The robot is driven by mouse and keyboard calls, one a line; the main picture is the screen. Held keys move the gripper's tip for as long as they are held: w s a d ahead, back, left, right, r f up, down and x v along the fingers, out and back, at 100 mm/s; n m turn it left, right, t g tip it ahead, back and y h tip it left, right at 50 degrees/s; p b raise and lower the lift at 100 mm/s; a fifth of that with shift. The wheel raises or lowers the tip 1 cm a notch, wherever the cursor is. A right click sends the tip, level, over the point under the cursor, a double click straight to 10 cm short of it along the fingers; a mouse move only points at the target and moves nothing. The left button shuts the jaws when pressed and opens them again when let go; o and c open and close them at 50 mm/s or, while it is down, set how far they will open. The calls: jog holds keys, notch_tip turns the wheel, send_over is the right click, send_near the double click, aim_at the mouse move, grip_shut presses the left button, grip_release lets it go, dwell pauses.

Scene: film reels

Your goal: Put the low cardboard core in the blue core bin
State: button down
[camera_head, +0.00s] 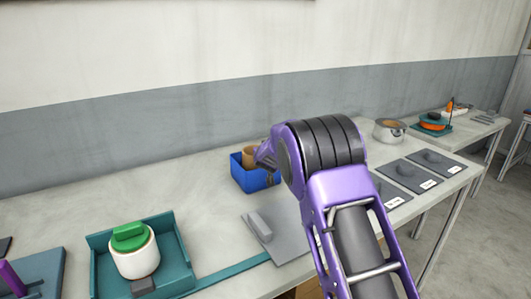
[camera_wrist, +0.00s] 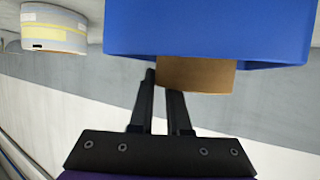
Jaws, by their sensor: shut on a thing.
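The low cardboard core (camera_head: 249,157) is a short brown ring at the blue core bin (camera_head: 254,179) on the table. My gripper (camera_head: 262,163) reaches in from the right and is shut on the core. In the wrist view, which looks upside down, the core (camera_wrist: 195,75) shows partly past the rim of the blue bin (camera_wrist: 210,30), and the bin wall hides the rest of it. My two dark fingers (camera_wrist: 163,84) meet the core at its left side there. Whether the core touches the bin floor is hidden.
A teal tray (camera_head: 182,262) holds a white roll with a green top (camera_head: 130,238) at the front left. A grey plate (camera_head: 283,245) lies in front of the bin. A metal pot (camera_head: 390,131) and labelled grey plates (camera_head: 436,162) are to the right. A whitish roll (camera_wrist: 54,32) shows in the wrist view.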

jog(key=c, duration=0.8)
grip_release()
jog(key=shift+f, duration=0.1)
jog(key=shift+c, duration=0.2)
jog(key=shift+r, duration=0.2)
jog(key=v, duration=1.2)
